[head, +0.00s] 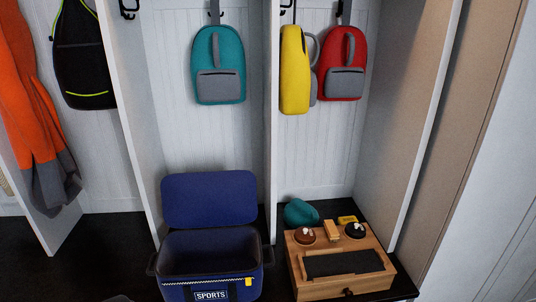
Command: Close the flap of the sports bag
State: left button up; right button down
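The sports bag (211,290) is dark blue with a "SPORTS" label on its front. It stands on the black bench at the bottom, left of centre. Its flap (209,199) stands up at the back, tilted away from the opening, so the bag is open. The inside looks empty and dark as far as I can see. A yellow tag (249,282) hangs at the front right of the zipped rim. Neither of my grippers is in view.
A wooden box (379,283) with shoe-care items stands right of the bag, a teal item (300,212) behind it. Upright partitions (270,120) divide the cubbies. Backpacks, including a teal one (218,65), and an orange jacket (28,100) hang above.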

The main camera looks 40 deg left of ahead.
aim_at(227, 197)
jog(key=u, duration=1.9)
